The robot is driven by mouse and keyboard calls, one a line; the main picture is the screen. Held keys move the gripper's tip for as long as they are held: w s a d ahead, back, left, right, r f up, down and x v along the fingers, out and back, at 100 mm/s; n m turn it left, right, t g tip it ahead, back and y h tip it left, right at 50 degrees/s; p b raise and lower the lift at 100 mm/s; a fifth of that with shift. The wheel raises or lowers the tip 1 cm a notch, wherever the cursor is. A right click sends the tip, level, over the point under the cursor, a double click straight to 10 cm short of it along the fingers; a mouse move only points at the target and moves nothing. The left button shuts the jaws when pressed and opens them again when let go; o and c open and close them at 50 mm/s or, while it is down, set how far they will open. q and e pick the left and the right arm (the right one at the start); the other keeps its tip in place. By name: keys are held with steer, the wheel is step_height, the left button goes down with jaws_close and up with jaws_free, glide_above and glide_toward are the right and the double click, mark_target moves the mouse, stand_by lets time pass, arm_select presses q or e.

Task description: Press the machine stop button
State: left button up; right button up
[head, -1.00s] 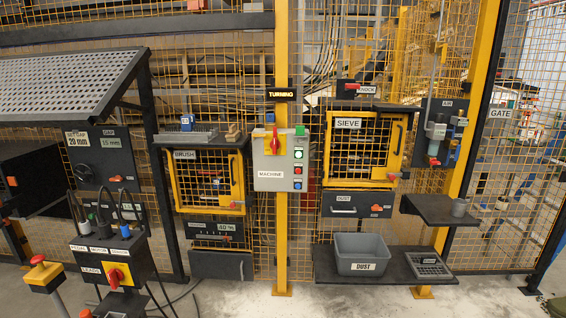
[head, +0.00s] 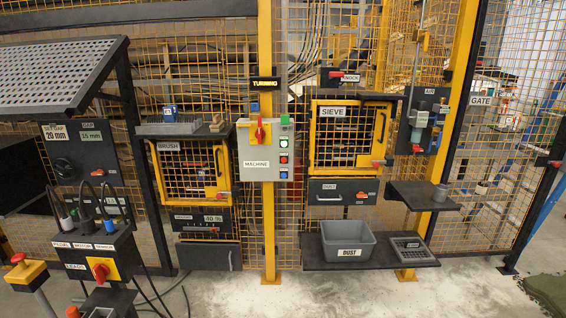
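The grey machine control box (head: 264,152), labelled MACHINE, is mounted on a yellow post near the middle of the view. On its front are a red rotary switch on a yellow plate (head: 258,131) and a column of small buttons on the right side. A small red button (head: 284,159) sits in this column, above a blue one (head: 284,174). The button markings are too small to read. A red mushroom button (head: 18,258) on a yellow box stands separately at the lower left. Neither of my grippers is in view.
A sieve cabinet (head: 381,167) stands right of the box and a brush cabinet (head: 152,172) left. A grey dust bin (head: 364,240) sits on a low shelf. A small stand with cables and a red switch (head: 103,269) is at the lower left. Floor in front is open.

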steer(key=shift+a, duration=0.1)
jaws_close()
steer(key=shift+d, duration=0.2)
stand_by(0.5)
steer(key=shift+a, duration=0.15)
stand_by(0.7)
